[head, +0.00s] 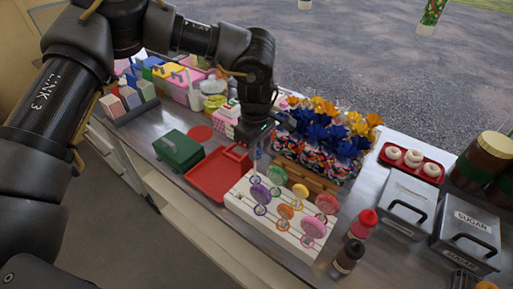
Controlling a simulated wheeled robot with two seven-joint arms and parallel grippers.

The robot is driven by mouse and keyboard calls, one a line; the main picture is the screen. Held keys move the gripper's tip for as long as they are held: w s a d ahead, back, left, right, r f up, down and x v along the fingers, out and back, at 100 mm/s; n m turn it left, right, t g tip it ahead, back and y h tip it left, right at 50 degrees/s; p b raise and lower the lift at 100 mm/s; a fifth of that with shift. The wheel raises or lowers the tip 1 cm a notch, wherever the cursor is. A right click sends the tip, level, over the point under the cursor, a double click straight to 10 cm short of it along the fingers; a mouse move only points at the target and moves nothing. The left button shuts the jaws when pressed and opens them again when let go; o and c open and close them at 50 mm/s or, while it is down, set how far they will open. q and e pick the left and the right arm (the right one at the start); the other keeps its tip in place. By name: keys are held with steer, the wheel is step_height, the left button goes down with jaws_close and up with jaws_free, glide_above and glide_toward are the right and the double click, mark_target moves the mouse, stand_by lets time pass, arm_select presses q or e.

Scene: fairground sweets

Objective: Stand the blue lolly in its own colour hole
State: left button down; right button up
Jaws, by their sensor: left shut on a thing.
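My left gripper (258,142) comes down from above and is shut on the blue lolly (259,154). Only a little blue shows below the fingers, with a pale stick under it; the rest is hidden by the gripper. The lolly is over the back left part of the white lolly stand (237,205). I cannot tell whether its stick tip is in a hole. My right gripper is not in view.
A red tray (214,178) and a green box (179,150) lie left of the stand. A red bottle (363,223) and a dark bottle (348,256) stand close on the right, before metal sugar bins (466,238).

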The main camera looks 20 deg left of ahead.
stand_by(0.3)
arm_select(q)
steer(key=shift+f, duration=0.1)
steer(key=shift+f, duration=0.6)
stand_by(0.3)
steer(key=shift+f+b, duration=0.55)
steer(key=shift+f, duration=0.05)
